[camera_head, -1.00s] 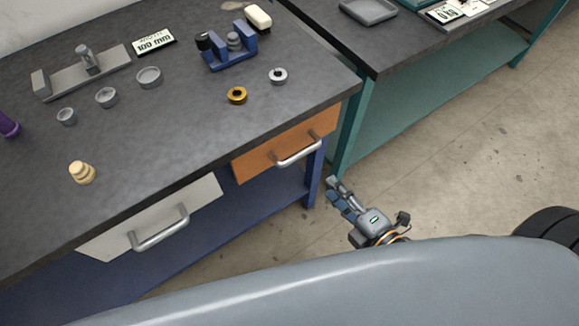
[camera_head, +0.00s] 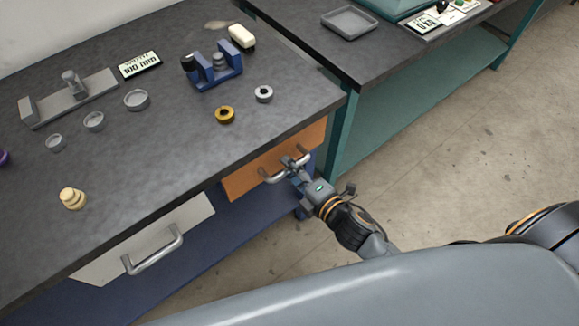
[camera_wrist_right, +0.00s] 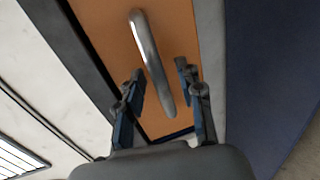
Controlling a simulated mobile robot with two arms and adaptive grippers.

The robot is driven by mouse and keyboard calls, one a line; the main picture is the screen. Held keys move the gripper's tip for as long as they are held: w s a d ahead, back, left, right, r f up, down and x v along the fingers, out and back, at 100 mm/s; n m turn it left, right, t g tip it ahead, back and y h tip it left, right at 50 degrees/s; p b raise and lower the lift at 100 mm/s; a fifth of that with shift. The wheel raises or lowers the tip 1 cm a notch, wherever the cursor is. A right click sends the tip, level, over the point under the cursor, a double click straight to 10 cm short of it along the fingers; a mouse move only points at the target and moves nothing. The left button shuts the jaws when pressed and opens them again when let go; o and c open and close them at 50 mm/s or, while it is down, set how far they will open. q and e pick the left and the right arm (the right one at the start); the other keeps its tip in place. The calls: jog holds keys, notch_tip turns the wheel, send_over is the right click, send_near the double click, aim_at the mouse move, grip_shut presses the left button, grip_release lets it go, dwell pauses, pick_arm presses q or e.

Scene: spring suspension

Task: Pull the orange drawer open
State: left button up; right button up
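The orange drawer (camera_head: 236,187) sits under the right end of the dark workbench top and looks closed. Its silver bar handle (camera_head: 268,178) runs along its front. My right gripper (camera_head: 291,164) is at the handle in the head view. In the right wrist view the orange drawer front (camera_wrist_right: 105,35) fills the upper middle, and the handle (camera_wrist_right: 150,60) passes between the two fingers of my right gripper (camera_wrist_right: 160,88). The fingers are apart, with gaps on both sides of the bar. My left gripper is not in view.
A white drawer (camera_head: 100,265) with its own handle is to the left. The bench top (camera_head: 150,160) holds a blue fixture (camera_head: 215,75), rings (camera_head: 225,114) and small cups. A teal bench (camera_head: 420,100) stands at right, with open floor (camera_head: 470,160) before it.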

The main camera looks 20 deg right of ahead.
jog(key=shift+w+a, duration=0.1)
jog(key=shift+w, duration=0.2)
grip_shut()
jog(key=shift+f, duration=0.1)
